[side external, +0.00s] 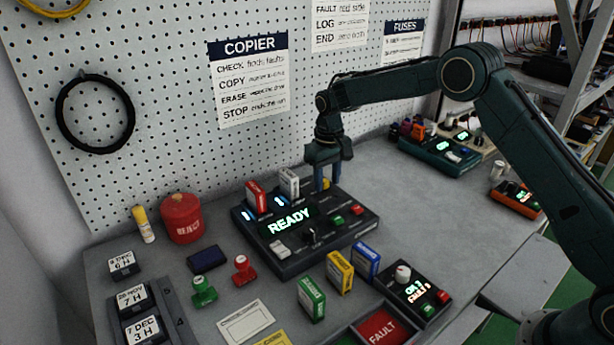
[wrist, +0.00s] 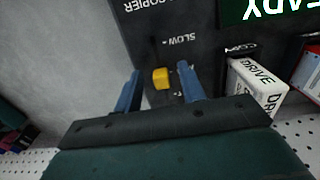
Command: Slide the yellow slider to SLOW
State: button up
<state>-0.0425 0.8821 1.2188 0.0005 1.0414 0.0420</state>
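The yellow slider (wrist: 161,78) shows in the wrist view as a small block on the dark copier panel (wrist: 150,20). The white SLOW label (wrist: 182,38) lies above it in that view, and the slider is away from that label. Another label below the slider is mostly hidden by a finger. My gripper (wrist: 159,68) is open, with one blue finger on each side of the slider and a visible gap. In the side view my gripper (side external: 324,184) is low over the back right of the copier (side external: 300,262); a bit of yellow shows between its fingers.
A white DRIVE cartridge (wrist: 257,88) stands close to the right finger in the wrist view. In the side view a red cartridge (side external: 257,197) and a white one (side external: 289,184) stand in the copier. The pegboard (side external: 170,100) rises behind.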

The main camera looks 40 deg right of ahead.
aim_at(338, 198)
jog(key=shift+f, duration=0.1)
grip_shut()
jog(key=shift+s, duration=2.2)
grip_release()
